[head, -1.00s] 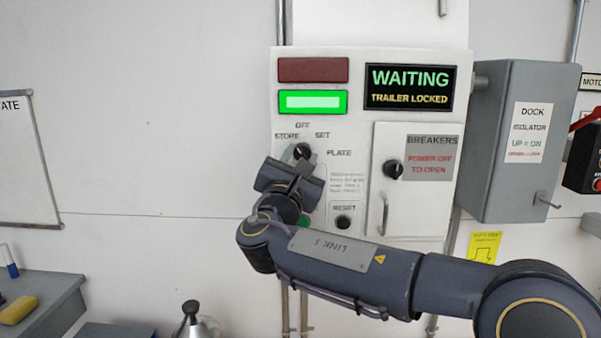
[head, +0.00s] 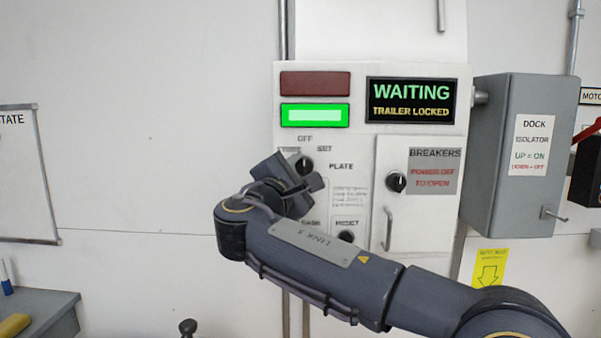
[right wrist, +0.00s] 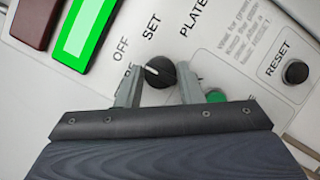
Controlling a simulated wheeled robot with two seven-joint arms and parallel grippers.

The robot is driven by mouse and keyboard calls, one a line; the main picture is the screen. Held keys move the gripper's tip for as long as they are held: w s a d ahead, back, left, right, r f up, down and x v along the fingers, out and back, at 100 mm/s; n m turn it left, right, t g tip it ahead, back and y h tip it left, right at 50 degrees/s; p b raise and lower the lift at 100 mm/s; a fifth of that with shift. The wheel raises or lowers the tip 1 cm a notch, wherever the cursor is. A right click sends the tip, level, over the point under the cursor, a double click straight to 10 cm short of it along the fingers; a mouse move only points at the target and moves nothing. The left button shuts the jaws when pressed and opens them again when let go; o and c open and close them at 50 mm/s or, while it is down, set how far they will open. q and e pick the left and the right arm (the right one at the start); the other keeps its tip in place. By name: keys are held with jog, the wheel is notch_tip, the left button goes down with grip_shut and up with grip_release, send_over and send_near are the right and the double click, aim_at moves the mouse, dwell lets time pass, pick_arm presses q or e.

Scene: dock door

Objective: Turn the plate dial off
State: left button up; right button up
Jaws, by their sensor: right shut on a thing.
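The plate dial (head: 305,162) is a round black knob on the white control box, below the green lamp, with OFF, SET and STORE lettering around it. In the right wrist view, the dial (right wrist: 161,73) has a short white mark towards its left side; the left finger partly covers the STORE lettering, and I cannot tell exactly which word the mark meets. My right gripper (right wrist: 162,78) is shut on the dial, one finger at each side. In the head view, my right gripper (head: 301,170) is tilted and hides the dial's lower left. My left gripper is out of view.
The lit green lamp (head: 315,116) and a display (head: 411,101) reading WAITING, TRAILER LOCKED are above. A RESET button (right wrist: 295,72) is close to the right. The breakers door (head: 417,226) and grey isolator box (head: 518,155) stand further right.

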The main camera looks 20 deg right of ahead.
dwell(0.3)
jog(key=o, duration=1)
jog(key=shift+c, duration=0.2)
jog(key=b+v, duration=0.2)
jog(key=v, duration=0.5)
jog(key=shift+s+a, duration=0.3)
